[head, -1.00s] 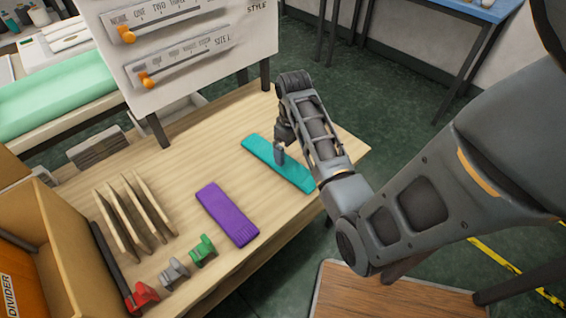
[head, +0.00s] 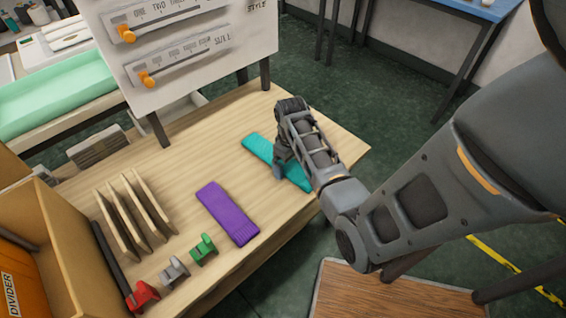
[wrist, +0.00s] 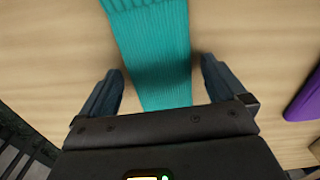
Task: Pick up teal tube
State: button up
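The teal tube (head: 259,147) is a flat ribbed knitted strip lying on the wooden table, partly hidden behind my arm in the head view. In the wrist view the teal tube (wrist: 153,45) runs from the top edge down between the two fingers. My gripper (wrist: 162,75) is open, with one finger on each side of the tube and a gap on both sides. In the head view my gripper (head: 279,170) is low over the middle of the tube. I cannot tell whether the fingertips touch the table.
A purple tube (head: 228,213) lies to the left on the table (head: 180,180). Green (head: 203,249), grey (head: 174,270) and red (head: 142,296) clips sit along the front edge. Wooden dividers (head: 130,215) and a box (head: 62,235) stand at left. A sign board (head: 190,45) stands at the back.

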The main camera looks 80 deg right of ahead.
jog(key=c, duration=1)
jog(key=shift+o, duration=0.2)
jog(key=shift+r, duration=0.1)
notch_tip(320, 180, up, 4)
jog(key=shift+w+r, duration=0.1)
jog(key=s+a+r, duration=0.3)
jog(key=s+r, duration=0.3)
jog(key=s, duration=0.5)
jog(key=shift+s+r, duration=0.25)
jog(key=shift+r, duration=0.1)
